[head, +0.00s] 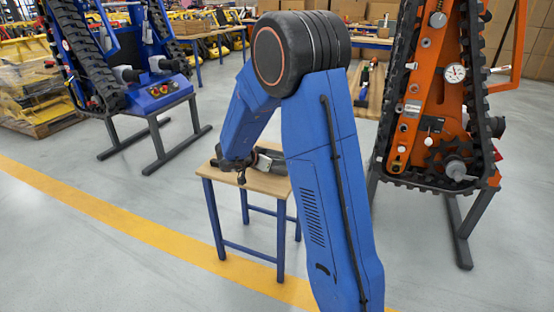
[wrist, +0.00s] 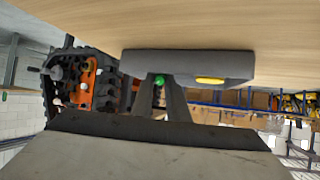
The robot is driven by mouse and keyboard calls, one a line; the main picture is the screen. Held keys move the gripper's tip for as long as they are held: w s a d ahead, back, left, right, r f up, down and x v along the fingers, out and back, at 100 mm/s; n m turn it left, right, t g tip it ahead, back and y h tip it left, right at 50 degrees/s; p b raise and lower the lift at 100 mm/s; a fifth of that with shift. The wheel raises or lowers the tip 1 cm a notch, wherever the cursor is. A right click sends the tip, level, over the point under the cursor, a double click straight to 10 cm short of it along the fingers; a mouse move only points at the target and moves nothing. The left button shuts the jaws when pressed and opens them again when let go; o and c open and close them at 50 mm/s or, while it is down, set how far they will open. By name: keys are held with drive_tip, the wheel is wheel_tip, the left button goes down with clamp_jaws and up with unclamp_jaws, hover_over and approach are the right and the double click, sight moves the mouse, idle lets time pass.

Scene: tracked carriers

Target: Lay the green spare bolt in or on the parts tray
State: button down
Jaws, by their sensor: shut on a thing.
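My gripper (wrist: 160,84) is shut on the green bolt (wrist: 158,80); its green end shows between the fingertips in the wrist view. The grey parts tray (wrist: 188,63) lies on the wooden table top, which fills the upper part of that tilted-over view. A yellow piece (wrist: 210,81) is at the tray, to the right of the bolt. The bolt overlaps the tray's near edge in the picture; I cannot tell whether they touch. In the head view my arm hides much of the table top, and the bolt cannot be made out.
The small table (head: 271,184) has a wooden top and blue legs. A blue tracked carrier (head: 158,90) stands on a stand at left, and an orange one (head: 432,120) at right. A yellow floor line (head: 130,222) runs past the table.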

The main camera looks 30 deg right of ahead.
drive_tip(key=c, duration=1.6)
unclamp_jaws()
drive_tip(key=shift+c, duration=0.2)
drive_tip(key=shift+a, duration=0.1)
drive_tip(key=v, duration=1.7)
drive_tip(key=shift+a, duration=0.15)
